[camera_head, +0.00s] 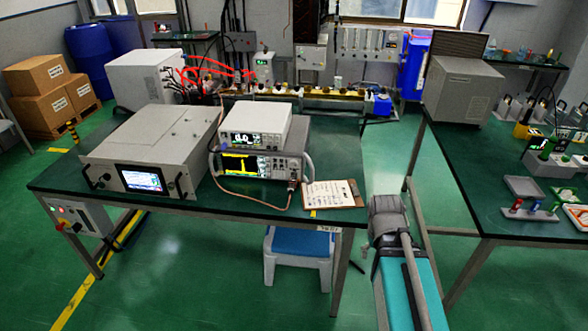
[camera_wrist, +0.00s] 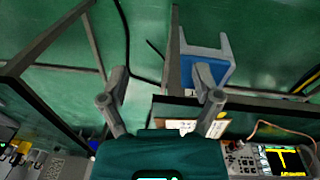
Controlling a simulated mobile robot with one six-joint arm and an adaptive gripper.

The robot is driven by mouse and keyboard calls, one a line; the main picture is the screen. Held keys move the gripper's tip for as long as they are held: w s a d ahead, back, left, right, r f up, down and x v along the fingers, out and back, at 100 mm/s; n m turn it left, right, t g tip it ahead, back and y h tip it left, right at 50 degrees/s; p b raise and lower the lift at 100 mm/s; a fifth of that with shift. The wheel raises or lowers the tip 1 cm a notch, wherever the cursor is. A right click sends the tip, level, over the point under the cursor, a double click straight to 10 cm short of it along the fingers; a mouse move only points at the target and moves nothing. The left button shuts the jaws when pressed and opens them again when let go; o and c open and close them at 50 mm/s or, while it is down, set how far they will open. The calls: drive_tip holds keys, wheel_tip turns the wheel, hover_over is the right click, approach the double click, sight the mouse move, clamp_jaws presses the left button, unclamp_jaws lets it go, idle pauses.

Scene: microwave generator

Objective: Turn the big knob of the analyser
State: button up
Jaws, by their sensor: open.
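The analyser (camera_head: 240,165) is the lower of two stacked instruments on the left dark green table. Its lit screen has a yellow trace, with keys and controls to the right of the screen. It also shows at the lower right edge of the wrist view (camera_wrist: 283,160), partly cut off. The big knob is too small to pick out surely among these controls. My gripper (camera_wrist: 160,98) is open and empty, its two fingers wide apart. It is apart from the analyser, which lies to its right in the wrist view.
A white instrument (camera_head: 254,124) sits on the analyser. A large grey unit (camera_head: 150,150) stands at left, a clipboard (camera_head: 330,194) at right. A copper-coloured cable (camera_head: 255,205) loops in front. A blue-topped stool (camera_head: 298,243) is below. A second green table (camera_head: 480,190) stands at right.

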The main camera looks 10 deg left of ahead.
drive_tip(key=w+f+n+t+h+b, duration=0.45)
drive_tip(key=w+n, duration=0.25)
drive_tip(key=w, duration=0.2)
drive_tip(key=n+t+y+b, duration=0.5)
drive_tip(key=n+t+b, duration=0.9)
drive_tip(key=n, duration=1.6)
approach(293, 165)
drive_tip(key=s+g, duration=0.1)
drive_tip(key=s, duration=0.4)
drive_tip(key=shift+w+a+r+b, duration=0.1)
drive_tip(key=shift+w+r+b, duration=0.15)
drive_tip(key=shift+r, duration=0.25)
drive_tip(key=w, duration=1.3)
drive_tip(key=shift+w+d, duration=0.25)
drive_tip(key=shift+w, duration=0.15)
